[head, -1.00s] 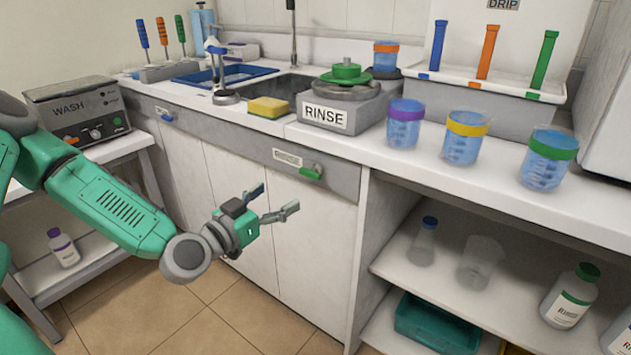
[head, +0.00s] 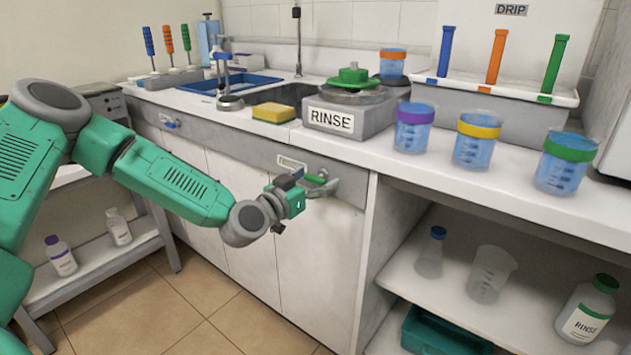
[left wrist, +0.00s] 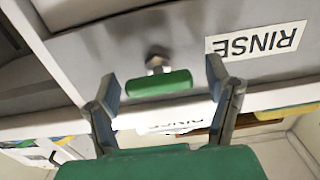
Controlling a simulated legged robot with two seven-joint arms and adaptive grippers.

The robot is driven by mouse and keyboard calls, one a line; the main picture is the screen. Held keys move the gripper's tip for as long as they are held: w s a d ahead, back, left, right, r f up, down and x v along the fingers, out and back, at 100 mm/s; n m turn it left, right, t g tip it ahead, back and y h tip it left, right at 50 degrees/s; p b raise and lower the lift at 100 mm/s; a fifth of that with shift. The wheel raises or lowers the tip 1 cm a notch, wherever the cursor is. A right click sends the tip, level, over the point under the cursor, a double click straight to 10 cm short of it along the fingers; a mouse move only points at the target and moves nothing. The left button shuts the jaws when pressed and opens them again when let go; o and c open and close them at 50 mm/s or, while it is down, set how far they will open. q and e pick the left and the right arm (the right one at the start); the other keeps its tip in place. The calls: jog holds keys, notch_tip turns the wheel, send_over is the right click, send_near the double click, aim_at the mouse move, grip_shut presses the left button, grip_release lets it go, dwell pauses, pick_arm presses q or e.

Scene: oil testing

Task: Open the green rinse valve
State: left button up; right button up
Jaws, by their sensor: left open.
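The green rinse valve (head: 314,179) is a short green handle on a metal stem on the grey panel below the counter edge. It shows clearly in the left wrist view (left wrist: 160,83), lying roughly crosswise. My left gripper (head: 313,182) is at the valve in the head view and partly covers it. In the left wrist view the left gripper (left wrist: 162,84) is open, with one finger on each side of the handle and gaps at both ends. My right gripper is not in view.
The RINSE station (head: 350,112) with a green-knobbed lid stands on the counter above. A blue valve (head: 170,123) is farther left on the panel. A yellow sponge (head: 273,115) lies near the sink. Open shelves with bottles and beakers (head: 490,275) are at the right.

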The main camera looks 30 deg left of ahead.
pick_arm(q)
jog(key=shift+a, duration=0.1)
jog(key=c, duration=1.2)
